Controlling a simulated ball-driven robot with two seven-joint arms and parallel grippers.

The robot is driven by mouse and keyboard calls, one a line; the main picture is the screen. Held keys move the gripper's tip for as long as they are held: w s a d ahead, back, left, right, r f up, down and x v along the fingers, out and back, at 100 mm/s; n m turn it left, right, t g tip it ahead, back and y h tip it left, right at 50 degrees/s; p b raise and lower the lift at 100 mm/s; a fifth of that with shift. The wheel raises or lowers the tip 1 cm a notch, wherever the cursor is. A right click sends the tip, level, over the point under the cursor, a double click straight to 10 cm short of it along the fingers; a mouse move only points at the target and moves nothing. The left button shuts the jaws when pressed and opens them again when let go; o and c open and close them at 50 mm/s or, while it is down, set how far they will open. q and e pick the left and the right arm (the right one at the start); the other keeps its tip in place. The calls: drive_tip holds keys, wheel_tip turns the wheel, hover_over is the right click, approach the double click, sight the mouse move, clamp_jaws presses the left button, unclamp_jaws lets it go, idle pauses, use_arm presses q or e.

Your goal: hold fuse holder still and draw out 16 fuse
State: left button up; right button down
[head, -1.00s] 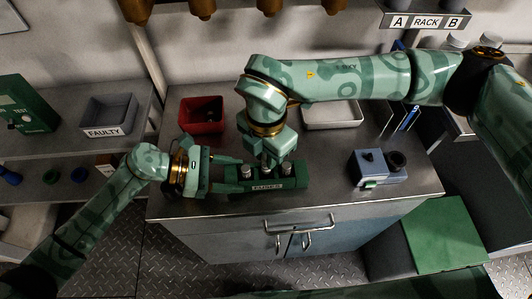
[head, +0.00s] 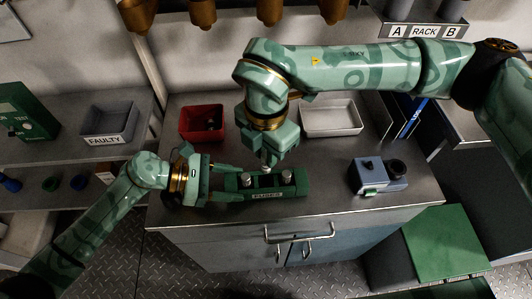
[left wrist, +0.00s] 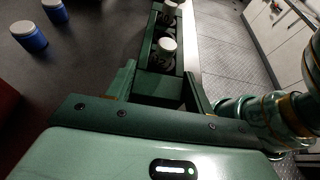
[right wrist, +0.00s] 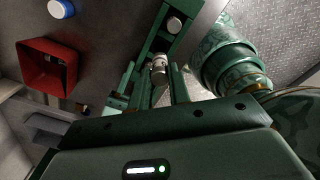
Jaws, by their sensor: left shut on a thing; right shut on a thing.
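The green fuse holder (head: 296,187), labelled FUSES, sits near the front edge of the metal bench top. My left gripper (head: 234,184) is shut on its left end; the left wrist view shows the holder's end block (left wrist: 158,88) between the fingers. My right gripper (head: 267,168) is shut on a silvery fuse (right wrist: 159,66) above the holder's middle, where a dark open slot shows. I cannot read a rating on the held fuse.
A red bin (head: 203,123) with dark pieces inside stands behind left, a pale tray (head: 332,119) behind right. A blue device (head: 378,175) is right of the holder. A grey FAULTY bin (head: 110,122) is on the left shelf. Blue containers (left wrist: 28,36) stand behind.

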use_arm(q)
drive_tip(key=o, duration=1.1)
drive_tip(key=shift+o, duration=0.2)
drive_tip(key=shift+a, duration=0.1)
